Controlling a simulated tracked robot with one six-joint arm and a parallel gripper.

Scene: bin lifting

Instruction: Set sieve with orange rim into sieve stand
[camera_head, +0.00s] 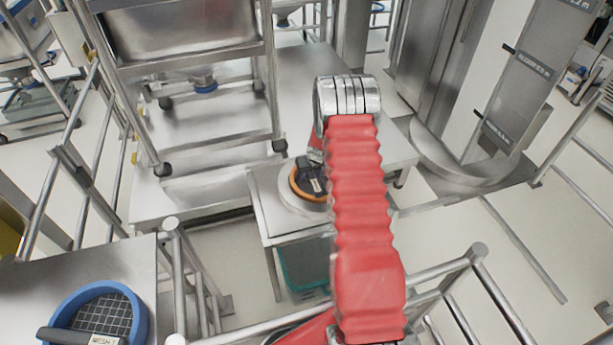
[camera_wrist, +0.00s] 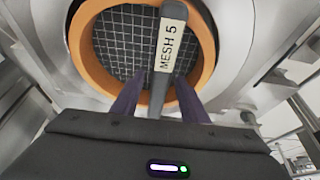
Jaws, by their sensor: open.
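The sieve with the orange rim (camera_head: 297,192) sits over a round pale metal support on a small steel table in the head view. In the wrist view the sieve (camera_wrist: 122,45) shows its dark mesh and a handle labelled MESH 5. The round support, which looks like the sieve stand (camera_wrist: 52,50), surrounds the rim there. I cannot tell how fully the sieve is seated. My gripper (camera_wrist: 160,88) is open, with one dark finger on each side of the handle. Any contact with the handle is unclear. In the head view my red arm hides part of the sieve and table.
A blue-rimmed sieve (camera_head: 128,292) lies on another steel table (camera_head: 85,258) at the lower left. A teal crate (camera_head: 303,268) is below the small table (camera_head: 262,200). Metal railings (camera_head: 180,280) stand in front and to the right. A wheeled rack (camera_head: 270,75) stands behind.

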